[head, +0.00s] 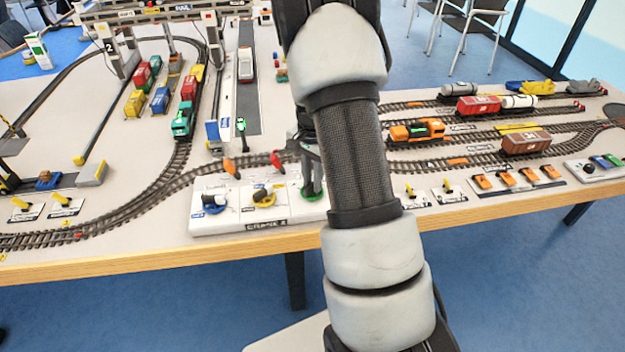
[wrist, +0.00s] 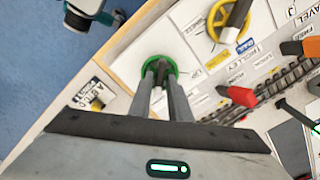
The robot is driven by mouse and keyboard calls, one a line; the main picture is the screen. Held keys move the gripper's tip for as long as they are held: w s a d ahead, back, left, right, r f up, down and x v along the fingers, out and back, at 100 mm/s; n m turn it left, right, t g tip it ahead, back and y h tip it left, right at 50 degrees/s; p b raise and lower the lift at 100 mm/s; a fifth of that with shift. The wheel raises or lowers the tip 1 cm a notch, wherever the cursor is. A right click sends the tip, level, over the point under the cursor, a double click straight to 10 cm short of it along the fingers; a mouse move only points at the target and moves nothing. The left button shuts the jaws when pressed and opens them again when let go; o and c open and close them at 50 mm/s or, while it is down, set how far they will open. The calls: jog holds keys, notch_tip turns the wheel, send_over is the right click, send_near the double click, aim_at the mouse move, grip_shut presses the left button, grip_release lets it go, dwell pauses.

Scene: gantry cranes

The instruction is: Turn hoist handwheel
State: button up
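The green handwheel (wrist: 172,61) is in the wrist view, low on a white crane panel (head: 240,222). I take it to be the hoist wheel, though its label is hidden. In the head view its green rim (head: 311,193) shows just left of my arm. My gripper (wrist: 159,68) points down at the green wheel, its fingers close together over the middle. A dark part shows between the fingers; I cannot tell whether they press on it. A yellow handwheel (wrist: 216,32) labelled trolley is beside it, and a blue handwheel (head: 213,202) is farther left in the head view.
Red lever (wrist: 240,96) and orange lever (wrist: 312,46) stand behind the wheels. Model tracks with wagons, such as a brown wagon (head: 526,143), fill the table. The table's wooden front edge (head: 150,262) runs close in front of the panel.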

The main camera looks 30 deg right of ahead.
jog(key=shift+o, duration=0.9)
notch_tip(320, 180, up, 18)
jog(key=p, duration=0.2)
jog(key=shift+f, duration=0.25)
